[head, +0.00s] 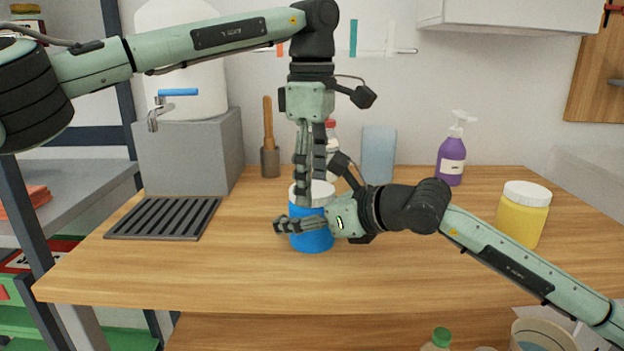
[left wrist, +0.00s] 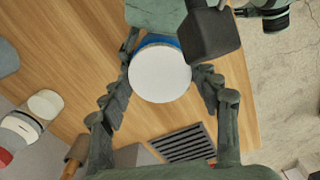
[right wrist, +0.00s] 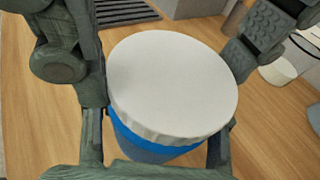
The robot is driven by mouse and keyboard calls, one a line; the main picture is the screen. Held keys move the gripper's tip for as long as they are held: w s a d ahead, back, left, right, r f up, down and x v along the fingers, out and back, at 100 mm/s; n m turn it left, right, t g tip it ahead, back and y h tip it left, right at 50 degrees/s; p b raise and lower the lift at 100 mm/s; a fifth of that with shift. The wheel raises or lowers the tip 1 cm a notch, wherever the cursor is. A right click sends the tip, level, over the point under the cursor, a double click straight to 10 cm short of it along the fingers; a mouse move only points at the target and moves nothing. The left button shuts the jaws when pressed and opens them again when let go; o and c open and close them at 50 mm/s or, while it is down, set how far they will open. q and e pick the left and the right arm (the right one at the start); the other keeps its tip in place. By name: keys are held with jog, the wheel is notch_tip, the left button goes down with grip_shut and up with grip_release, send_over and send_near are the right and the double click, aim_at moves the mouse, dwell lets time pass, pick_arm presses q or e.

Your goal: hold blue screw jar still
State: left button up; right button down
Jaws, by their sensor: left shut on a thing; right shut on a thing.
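The blue screw jar (head: 312,241) stands upright on the wooden table, with its white lid (head: 325,188) on top. In the left wrist view the round lid (left wrist: 159,74) lies between my left fingers. The right wrist view shows the lid (right wrist: 172,84) and the blue body (right wrist: 155,148) below it. My left gripper (head: 312,190) points straight down from above and is shut on the lid. My right gripper (head: 305,224) reaches in low from the right and is shut on the jar's body. The fingers hide parts of the jar.
A yellow jar (head: 522,220) and a purple pump bottle (head: 452,160) stand to the right. A black drain grate (head: 163,218) and a grey block (head: 188,152) with a white water tank (head: 185,70) are at left. A wooden-handled tool (head: 269,140) stands behind. The table's front is clear.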

pick_arm(q)
jog(key=n, duration=0.3)
jog(key=shift+n, duration=0.3)
jog(key=o, duration=1.3)
